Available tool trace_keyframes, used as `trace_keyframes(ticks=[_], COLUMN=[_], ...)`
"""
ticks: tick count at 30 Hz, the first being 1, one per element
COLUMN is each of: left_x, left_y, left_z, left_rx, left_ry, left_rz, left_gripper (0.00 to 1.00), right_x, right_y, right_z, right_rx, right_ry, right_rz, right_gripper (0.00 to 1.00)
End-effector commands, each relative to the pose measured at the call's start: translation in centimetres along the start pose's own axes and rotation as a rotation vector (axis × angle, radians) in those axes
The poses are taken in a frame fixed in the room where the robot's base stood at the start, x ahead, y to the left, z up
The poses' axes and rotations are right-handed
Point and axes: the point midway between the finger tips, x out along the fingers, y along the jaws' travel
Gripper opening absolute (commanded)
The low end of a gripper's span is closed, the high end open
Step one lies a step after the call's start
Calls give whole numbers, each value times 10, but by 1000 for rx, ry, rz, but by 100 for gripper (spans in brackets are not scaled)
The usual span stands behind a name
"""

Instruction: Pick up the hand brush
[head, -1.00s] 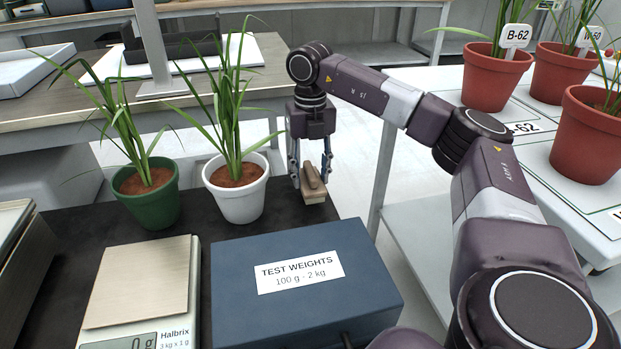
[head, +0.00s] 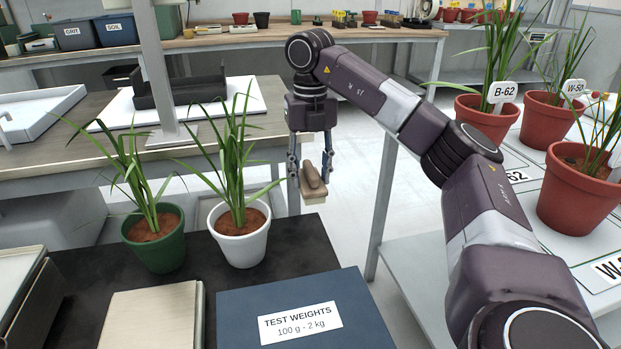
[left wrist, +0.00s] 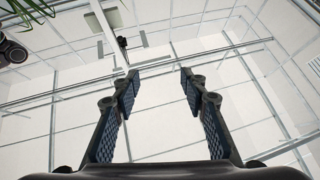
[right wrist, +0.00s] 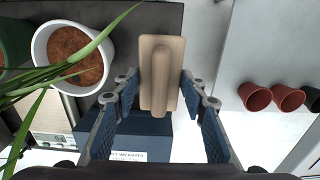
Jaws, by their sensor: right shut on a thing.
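The hand brush (head: 313,181) has a tan wooden back with a raised grip and a pale underside. My right gripper (head: 311,170) points down and is shut on it, holding it in the air off the dark bench's right edge, right of the white pot. In the right wrist view the brush (right wrist: 161,73) lies between the two fingers (right wrist: 158,85). My left gripper (left wrist: 158,78) shows only in the left wrist view. Its fingers are apart with nothing between them, and it faces the ceiling.
A white pot (head: 240,248) and a green pot (head: 160,252) with plants stand on the dark bench (head: 290,240). A blue test weights box (head: 350,310) and a scale's pale plate (head: 150,318) are nearer. Red pots (head: 487,121) stand on the right table.

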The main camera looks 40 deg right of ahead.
Motion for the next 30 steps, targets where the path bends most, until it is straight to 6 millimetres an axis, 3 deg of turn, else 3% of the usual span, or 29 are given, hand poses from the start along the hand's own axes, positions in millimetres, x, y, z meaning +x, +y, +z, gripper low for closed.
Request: trace_keyframes(ticks=[7,15,21,30], left_x=[-5,-26,-41,-50], left_y=[-6,-13,-16,-18], left_z=[52,99,119,129], left_rx=[10,18,21,22], left_ry=[-253,-491,-600,-656], left_rz=[-11,-24,-30,-33], left_gripper=[40,40,40,40], right_x=[-22,-36,-42,-44], right_y=[0,0,0,0], right_z=[0,0,0,0], right_rx=[-1,0,0,0], right_ry=[-1,-1,-1,-1], right_rz=[1,1,0,1], right_gripper=[13,13,13,13])
